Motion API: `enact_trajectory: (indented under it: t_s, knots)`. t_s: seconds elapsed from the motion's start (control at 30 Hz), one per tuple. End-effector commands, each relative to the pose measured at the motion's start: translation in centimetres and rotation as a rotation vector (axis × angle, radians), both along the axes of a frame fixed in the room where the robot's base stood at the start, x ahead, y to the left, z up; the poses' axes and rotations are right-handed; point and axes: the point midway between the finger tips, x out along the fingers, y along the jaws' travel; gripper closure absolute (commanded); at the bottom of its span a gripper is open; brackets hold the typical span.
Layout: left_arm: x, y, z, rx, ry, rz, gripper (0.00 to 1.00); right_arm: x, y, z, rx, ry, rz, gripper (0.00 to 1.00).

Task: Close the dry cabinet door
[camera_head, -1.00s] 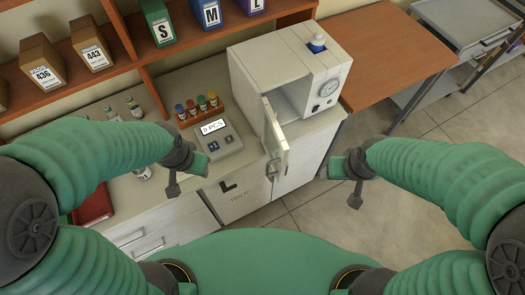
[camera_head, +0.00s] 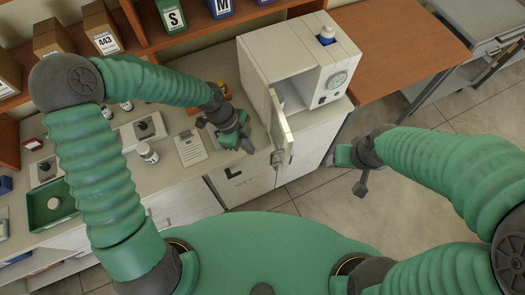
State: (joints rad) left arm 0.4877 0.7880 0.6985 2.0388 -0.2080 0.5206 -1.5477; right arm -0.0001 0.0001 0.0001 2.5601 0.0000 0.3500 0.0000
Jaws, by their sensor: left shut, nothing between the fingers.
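The dry cabinet (camera_head: 283,55) is a white box on the counter with a round dial on its right face. Its door (camera_head: 283,128) stands open toward me, and the dark interior shows beside it. A small handle or latch sits low on the door's free edge. My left gripper (camera_head: 245,144) is shut and empty, just left of the door over the counter. A small gap seems to lie between them. My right gripper (camera_head: 341,156) hangs to the right of the door, over the floor and apart from everything. Whether its fingers are open is unclear.
A clipboard (camera_head: 190,147), a white jar (camera_head: 147,152) and a green tray (camera_head: 56,204) are on the counter. Boxes and binders fill the shelf behind.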

Motion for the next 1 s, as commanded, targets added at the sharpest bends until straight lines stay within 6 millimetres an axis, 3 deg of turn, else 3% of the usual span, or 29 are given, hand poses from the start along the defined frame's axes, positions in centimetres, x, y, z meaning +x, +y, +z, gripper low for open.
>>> enact_trajectory:
  t_s: [0.07,0.3,1.0]
  knots:
    - [-0.4,-0.7,-1.5,0.0,0.005,-0.004,1.0,0.0,0.0,0.4,0.0,0.0,0.0,0.32]
    - [-1.0,-3.9,-1.5,-0.001,0.0,-0.001,1.0,0.0,0.0,1.7,0.0,0.0,0.0,0.32]
    - [-1.1,-5.3,-1.8,0.0,-0.002,0.048,1.0,0.0,0.0,1.3,0.0,0.0,0.0,0.32]
